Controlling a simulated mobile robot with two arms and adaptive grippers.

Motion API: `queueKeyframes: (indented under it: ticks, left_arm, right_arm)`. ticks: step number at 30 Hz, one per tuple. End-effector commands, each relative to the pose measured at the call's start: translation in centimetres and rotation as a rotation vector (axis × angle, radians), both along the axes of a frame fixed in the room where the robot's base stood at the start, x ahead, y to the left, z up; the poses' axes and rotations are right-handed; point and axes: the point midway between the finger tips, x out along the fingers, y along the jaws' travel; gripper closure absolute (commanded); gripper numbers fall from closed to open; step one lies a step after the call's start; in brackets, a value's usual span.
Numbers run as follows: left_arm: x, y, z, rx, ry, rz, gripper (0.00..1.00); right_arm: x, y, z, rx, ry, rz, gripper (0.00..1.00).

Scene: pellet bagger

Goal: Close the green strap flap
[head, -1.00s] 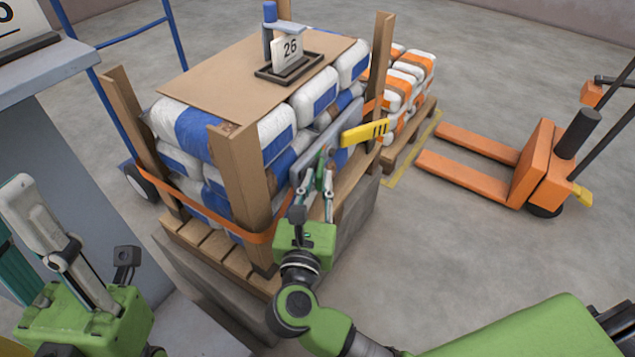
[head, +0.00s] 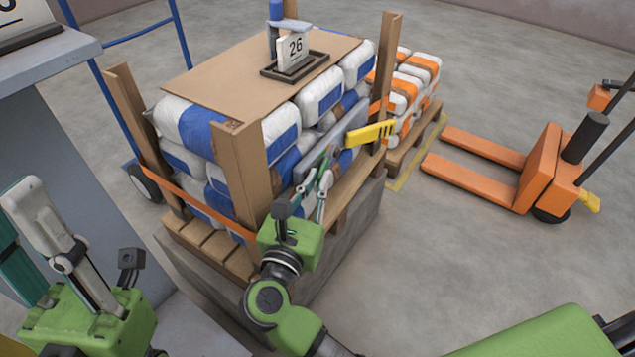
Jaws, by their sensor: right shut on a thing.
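The green strap flap (head: 328,157) is a small green piece against the grey bar of the strap unit on the near right side of the bag stack. My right gripper (head: 318,178) is shut on it; its fingers cover much of the flap, so its exact angle is hard to tell. A yellow handle (head: 371,133) sticks out to the right just beyond the flap. The orange strap (head: 205,203) runs around the stack and its wooden corner posts. My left gripper (head: 28,230) is at the left edge, away from the stack, partly cut off.
The stack stands on a wooden pallet (head: 208,247) above a grey block (head: 345,225). A wooden corner post (head: 240,175) rises left of my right gripper. An orange pallet jack (head: 545,165) stands on open floor at right. A grey cabinet (head: 85,150) is at left.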

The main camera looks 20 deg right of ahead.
Motion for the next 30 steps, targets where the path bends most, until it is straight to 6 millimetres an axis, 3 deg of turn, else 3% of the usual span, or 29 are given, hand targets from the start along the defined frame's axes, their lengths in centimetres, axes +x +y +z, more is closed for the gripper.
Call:
queueKeyframes:
  ticks: [2,14,22,30]
  left_arm:
    - [0.0,0.0,0.0,0.0,0.0,0.0,0.74]
    - [-0.1,0.1,0.4,-0.002,-0.004,0.002,0.74]
    - [0.0,0.0,1.7,0.0,-0.002,0.001,0.74]
    - [0.0,0.0,2.5,0.0,-0.001,0.0,0.74]
  right_arm:
    - [0.0,0.0,-0.1,0.001,0.002,0.0,0.83]
    - [-0.1,-0.2,0.1,-0.001,-0.002,0.021,0.83]
    - [-0.5,-1.0,0.3,-0.005,0.0,0.142,0.83]
    - [-5.7,1.7,0.0,0.005,0.006,0.14,0.83]
